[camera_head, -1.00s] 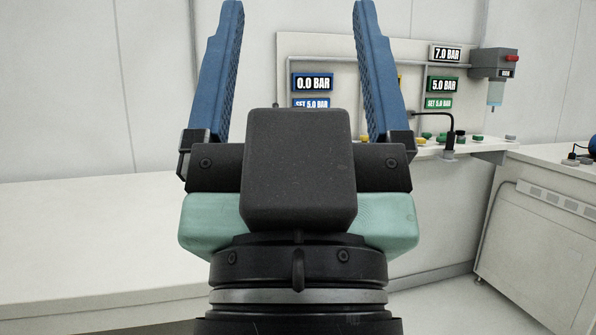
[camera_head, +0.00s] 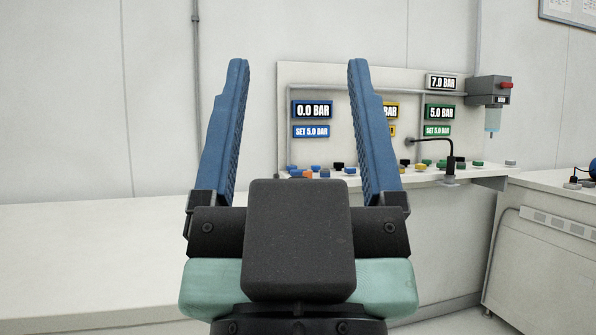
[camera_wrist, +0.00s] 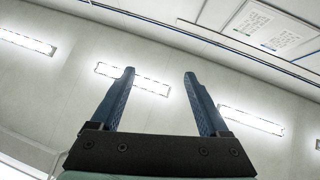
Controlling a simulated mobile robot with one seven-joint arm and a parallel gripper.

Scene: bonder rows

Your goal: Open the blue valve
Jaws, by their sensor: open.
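My gripper (camera_head: 298,66) is open and empty, its two blue fingers pointing up in front of the camera; they also show in the wrist view (camera_wrist: 159,73) against the ceiling and lamps. Beyond it, a white panel (camera_head: 298,76) carries a blue display (camera_head: 312,110) reading 0.0 BAR and a blue label (camera_head: 311,131) reading SET 5.0 BAR. Several small knobs stand along the bench at the panel's foot, and blue ones (camera_head: 292,170) show between the fingers. Which of them is the blue valve I cannot tell. My gripper is apart from them and hides part of the panel.
A green display (camera_head: 439,112) reads 5.0 BAR and a white-framed one (camera_head: 442,82) reads 7.0 BAR. A yellow display is partly hidden by my right finger. A grey unit (camera_head: 487,90) with a red knob is at right. The white bench (camera_head: 80,245) at left is clear.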

